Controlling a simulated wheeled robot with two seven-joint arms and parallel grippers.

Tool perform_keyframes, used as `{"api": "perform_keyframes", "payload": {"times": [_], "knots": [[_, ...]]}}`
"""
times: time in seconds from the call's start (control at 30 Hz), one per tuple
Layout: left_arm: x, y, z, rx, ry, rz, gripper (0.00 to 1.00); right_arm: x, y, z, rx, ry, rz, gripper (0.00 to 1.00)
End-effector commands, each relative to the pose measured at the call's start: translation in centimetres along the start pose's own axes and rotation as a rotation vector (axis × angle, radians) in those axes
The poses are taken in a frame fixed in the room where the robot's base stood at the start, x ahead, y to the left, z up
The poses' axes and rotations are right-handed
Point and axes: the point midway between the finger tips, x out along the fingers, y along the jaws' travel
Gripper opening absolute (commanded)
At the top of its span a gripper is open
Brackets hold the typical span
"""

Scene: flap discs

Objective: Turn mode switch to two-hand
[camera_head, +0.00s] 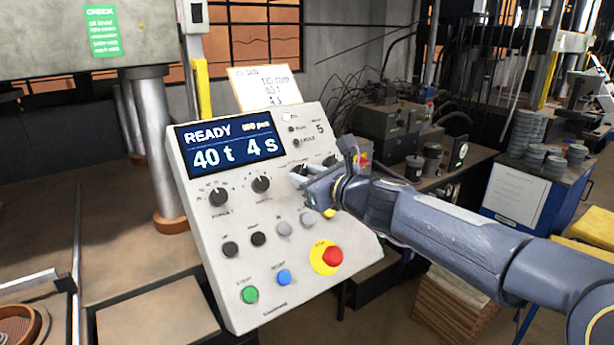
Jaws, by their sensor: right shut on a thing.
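The tilted control panel (205,275) stands in the middle of the view. My right gripper (303,181) reaches in from the right and is shut on the mode switch (298,169), a small knob on the panel's upper right. The fingers hide most of the knob and its labels, so I cannot read which position it points to. My left gripper is not in view.
The display (230,143) reads READY, 40 t and 4 s. Two black dials (218,197) sit below it. A red emergency stop button (333,257), a green button (250,294) and a blue button (284,277) lie lower, below my gripper.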

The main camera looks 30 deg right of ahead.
Motion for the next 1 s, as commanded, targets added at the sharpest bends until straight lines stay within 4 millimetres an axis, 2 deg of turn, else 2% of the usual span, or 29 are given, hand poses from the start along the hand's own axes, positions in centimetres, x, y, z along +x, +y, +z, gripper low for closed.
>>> {"api": "perform_keyframes", "payload": {"times": [0.07, 0.1, 0.27, 0.6, 1.0], "knots": [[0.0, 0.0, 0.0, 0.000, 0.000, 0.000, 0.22, 0.0, 0.0, 0.0, -0.002, 0.000, 0.000, 0.07], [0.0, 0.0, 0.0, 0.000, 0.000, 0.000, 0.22, 0.0, 0.0, 0.0, -0.002, 0.000, 0.000, 0.31], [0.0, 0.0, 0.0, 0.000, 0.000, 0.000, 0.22, 0.0, 0.0, 0.0, -0.002, 0.000, 0.000, 0.51], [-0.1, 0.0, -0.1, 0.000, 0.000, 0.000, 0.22, -0.6, -0.1, 0.1, -0.003, -0.002, -0.001, 0.51], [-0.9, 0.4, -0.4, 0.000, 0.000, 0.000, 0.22, -6.7, -0.1, 0.2, -0.002, -0.002, -0.003, 0.51]]}}
